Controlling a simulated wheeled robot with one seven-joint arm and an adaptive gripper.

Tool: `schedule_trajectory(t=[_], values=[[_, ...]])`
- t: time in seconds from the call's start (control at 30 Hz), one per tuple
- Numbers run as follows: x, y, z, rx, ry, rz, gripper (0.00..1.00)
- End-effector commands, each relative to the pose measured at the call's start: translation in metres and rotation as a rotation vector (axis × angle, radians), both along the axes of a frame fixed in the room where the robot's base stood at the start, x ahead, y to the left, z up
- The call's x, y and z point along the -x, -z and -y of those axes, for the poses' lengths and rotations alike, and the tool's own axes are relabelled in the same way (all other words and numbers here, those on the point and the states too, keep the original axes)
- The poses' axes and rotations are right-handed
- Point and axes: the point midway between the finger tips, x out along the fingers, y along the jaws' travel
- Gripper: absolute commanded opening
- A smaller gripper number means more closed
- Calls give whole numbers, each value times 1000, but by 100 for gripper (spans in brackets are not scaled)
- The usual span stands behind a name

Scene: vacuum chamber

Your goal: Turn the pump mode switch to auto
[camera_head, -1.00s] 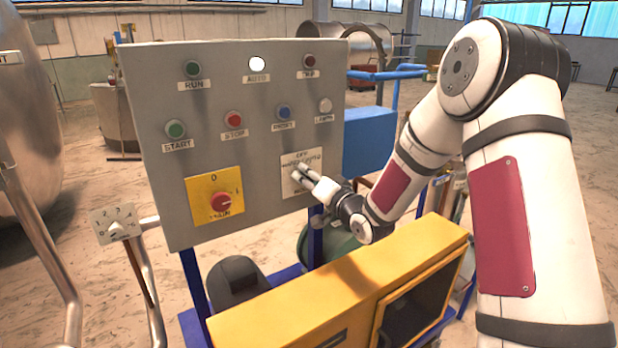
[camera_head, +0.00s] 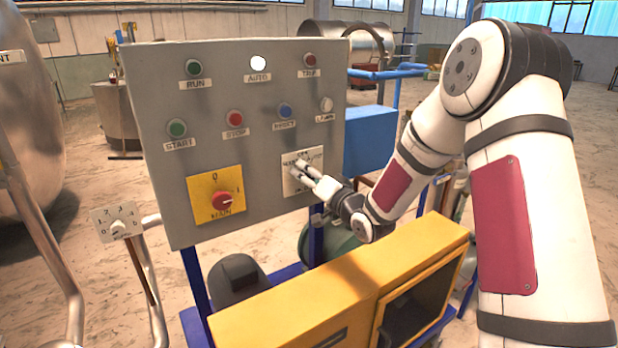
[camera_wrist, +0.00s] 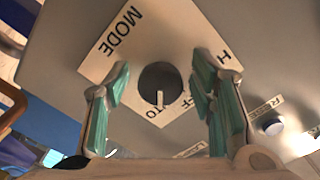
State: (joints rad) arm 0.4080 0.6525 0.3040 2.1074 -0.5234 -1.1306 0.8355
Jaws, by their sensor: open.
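The pump mode switch (camera_wrist: 160,84) is a dark round knob with a white pointer line on a pale square plate (camera_wrist: 133,52). In the wrist view the pointer aims straight down, between the partly hidden OFF and AUTO lettering, close to the letters "TO". My gripper (camera_wrist: 162,88) is open, with one teal-padded finger on each side of the knob. Gaps show between the fingers and the knob. In the head view my gripper (camera_head: 295,177) is at the plate (camera_head: 314,158) and hides the knob. The AUTO lamp (camera_head: 258,63) above glows white.
The grey panel (camera_head: 160,90) carries several buttons and lamps. The blue reset button (camera_wrist: 272,123) is beside the right finger in the wrist view. The red main switch (camera_head: 222,201) sits on a yellow plate to the left. A yellow machine housing (camera_head: 340,285) stands below my arm.

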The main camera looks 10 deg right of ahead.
Motion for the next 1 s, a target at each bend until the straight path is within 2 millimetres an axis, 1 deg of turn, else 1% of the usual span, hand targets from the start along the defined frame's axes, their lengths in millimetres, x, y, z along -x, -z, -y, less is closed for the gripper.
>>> schedule_trajectory(t=[0.07,0.17,0.5,0.6,0.7,0.8,1.0], values=[[4,0,2,1,1,0,50],[14,0,5,2,1,-2,50],[78,0,27,0,3,-1,50],[94,0,31,0,2,-1,50],[105,0,35,0,1,-1,50],[111,0,36,0,1,0,50],[114,0,37,0,0,0,50]])
